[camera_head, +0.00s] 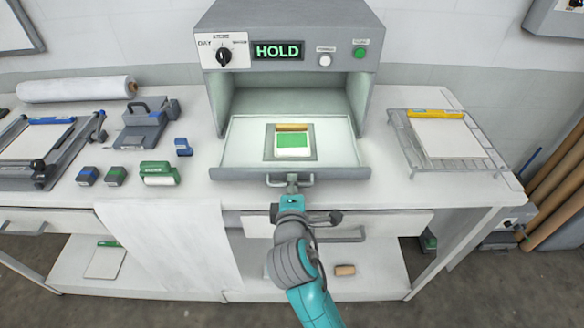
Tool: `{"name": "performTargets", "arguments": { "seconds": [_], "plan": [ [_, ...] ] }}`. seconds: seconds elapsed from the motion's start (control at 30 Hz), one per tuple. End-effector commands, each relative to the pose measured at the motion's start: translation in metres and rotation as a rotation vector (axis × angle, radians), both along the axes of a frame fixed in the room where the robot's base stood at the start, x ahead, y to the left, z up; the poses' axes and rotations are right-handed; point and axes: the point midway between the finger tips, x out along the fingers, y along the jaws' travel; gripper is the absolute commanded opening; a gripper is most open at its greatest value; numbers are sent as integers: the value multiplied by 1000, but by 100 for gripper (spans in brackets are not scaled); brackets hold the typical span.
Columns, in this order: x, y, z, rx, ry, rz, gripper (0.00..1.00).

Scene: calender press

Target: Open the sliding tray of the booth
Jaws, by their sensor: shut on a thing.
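The grey booth (292,30) stands at the middle of the bench, with a lit HOLD display. Its white sliding tray (240,140) sticks out of the front, clearly pulled forward. On the tray lies a grey holder (269,150) with a green-faced piece (296,140) and a tan strip along its back edge. The tray's handle (274,183) is at the middle of its front edge. My gripper (291,180) is shut on that handle. My wrist partly hides the handle and the drawer front below.
A wire rack (480,160) with a white sheet stands right of the booth. Several small stamps, a clamp device (140,128) and a paper roll (75,88) are on the left. Below the bench top, a drawer (390,224) has its own handle. A white cloth (165,240) hangs in front.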

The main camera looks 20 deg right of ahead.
Motion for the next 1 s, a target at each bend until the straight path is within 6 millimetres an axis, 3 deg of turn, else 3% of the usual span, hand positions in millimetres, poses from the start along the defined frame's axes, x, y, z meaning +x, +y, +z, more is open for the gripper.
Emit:
{"name": "performTargets", "arguments": {
  "seconds": [0.23, 0.7, 0.77, 1.0],
  "plan": [
    [-25, 8, -1, 1, 2, 1, 0],
    [-30, 10, -1, 1, 2, 0, 0],
    [-30, 10, -1, 1, 2, 0, 21],
    [-30, 10, 0, 0, 1, 0, 23]
  ]
}}
